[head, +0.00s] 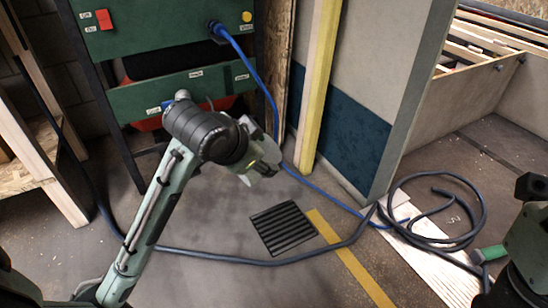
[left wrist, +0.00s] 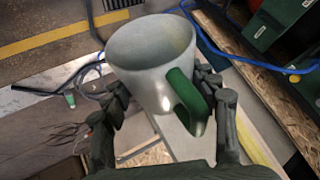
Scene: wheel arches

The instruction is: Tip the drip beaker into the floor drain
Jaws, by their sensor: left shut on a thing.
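My left gripper (head: 264,168) is held in the air above and behind the drain in the head view. In the left wrist view, its dark fingers (left wrist: 160,100) are shut on the drip beaker (left wrist: 148,68), a pale grey cup with a green handle. The open mouth shows and the inside looks empty, but its floor is hidden. I cannot tell its tilt for sure. The floor drain (head: 283,228) is a black slatted grate in the floor, clear of objects. My right gripper is not in view; only arm parts show at the right edge.
A dark hose (head: 250,262) runs across the floor in front of the drain to a coil (head: 440,205) at right. A yellow stripe (head: 350,262) passes beside the drain. A yellow post (head: 318,90) and green cabinet (head: 160,30) stand behind, with a blue cable (head: 262,80).

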